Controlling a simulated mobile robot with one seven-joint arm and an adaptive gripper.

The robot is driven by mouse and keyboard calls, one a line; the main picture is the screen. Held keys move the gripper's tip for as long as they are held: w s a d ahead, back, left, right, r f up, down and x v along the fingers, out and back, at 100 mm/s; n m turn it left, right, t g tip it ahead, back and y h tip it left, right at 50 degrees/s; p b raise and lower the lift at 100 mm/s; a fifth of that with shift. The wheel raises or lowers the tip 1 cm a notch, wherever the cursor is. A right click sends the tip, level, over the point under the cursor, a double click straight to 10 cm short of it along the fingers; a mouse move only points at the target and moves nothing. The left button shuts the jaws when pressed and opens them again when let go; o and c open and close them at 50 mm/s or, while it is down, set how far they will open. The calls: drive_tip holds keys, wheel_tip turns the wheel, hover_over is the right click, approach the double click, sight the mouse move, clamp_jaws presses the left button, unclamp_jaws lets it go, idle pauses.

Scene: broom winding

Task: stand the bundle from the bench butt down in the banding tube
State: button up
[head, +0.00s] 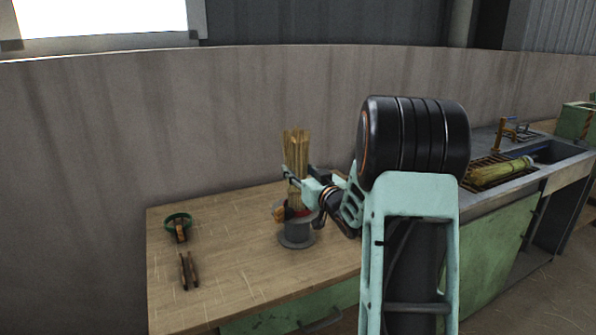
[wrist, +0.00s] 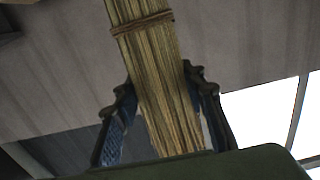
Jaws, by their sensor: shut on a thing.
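A straw bundle (head: 297,150) stands roughly upright in the head view, its lower end at the grey banding tube (head: 296,234) on the wooden bench (head: 225,285). My gripper (head: 292,178) is shut on the bundle above the tube. In the wrist view the bundle (wrist: 155,75) runs between the two fingers of my gripper (wrist: 160,115), with a dark tie band (wrist: 143,23) around it. The arm and the gripper partly hide the bundle's lower end, so I cannot tell how deep it sits in the tube.
A green ring-shaped item (head: 178,222) and a small dark tool (head: 188,270) lie on the left of the bench. At the right, another bundle (head: 500,172) lies on a rack beside a sink (head: 558,152). The bench front is clear.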

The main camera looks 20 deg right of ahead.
drive_tip(key=o, duration=1.2)
drive_tip(key=shift+o, duration=0.2)
drive_tip(key=s, duration=1.2)
drive_tip(key=shift+d, duration=0.2)
drive_tip(key=shift+r, duration=0.1)
